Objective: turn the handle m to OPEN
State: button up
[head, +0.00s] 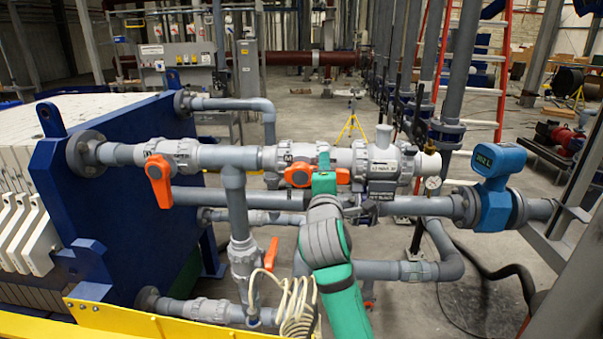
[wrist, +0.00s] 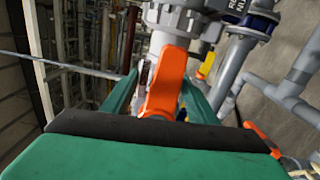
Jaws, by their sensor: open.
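An orange valve handle (head: 298,175) sits on the grey upper pipe, behind my gripper (head: 323,178) in the head view, lying roughly crosswise there. In the wrist view, the orange handle (wrist: 165,82) stands between the two green fingers of my gripper (wrist: 161,84). The fingers are open, one on each side of it. I cannot tell whether either finger touches it. A second orange handle (head: 159,181) hangs down on the valve to the left. A third orange handle (head: 270,254) is lower, on the vertical pipe.
A blue press plate (head: 95,200) stands at the left, with a yellow rail (head: 150,318) at the front. A coiled cream hose (head: 298,305) hangs beside my arm. Pipes run below the handle.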

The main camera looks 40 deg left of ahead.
jog(key=v, duration=0.7)
jog(key=shift+f, duration=0.1)
dwell(0.4)
jog(key=s+d+f+m+h, duration=0.1)
jog(key=s+d+f+m, duration=0.35)
jog(key=f, duration=0.65)
jog(key=s+d+f+m+t+h, duration=0.1)
jog(key=s+d+f+m+h, duration=0.15)
jog(key=d+f+m, duration=0.55)
jog(key=s+d+f+m+h, duration=0.1)
jog(key=s+d+f+m, duration=0.3)
jog(key=f, duration=0.9)
jog(key=s+d+f+m+h, duration=0.2)
jog(key=s+d+f+m, duration=0.1)
jog(key=s+d+f, duration=0.3)
jog(key=s+d+f+m+h, duration=0.1)
jog(key=s+d+f+m, duration=0.2)
jog(key=s, duration=0.6)
jog(key=s+d+m+h, duration=0.1)
jog(key=s+d, duration=0.2)
jog(key=s, duration=0.4)
jog(key=s+d+m+g, duration=0.1)
jog(key=s+d, duration=0.3)
jog(key=s, duration=0.4)
jog(key=shift+m+h, duration=0.35)
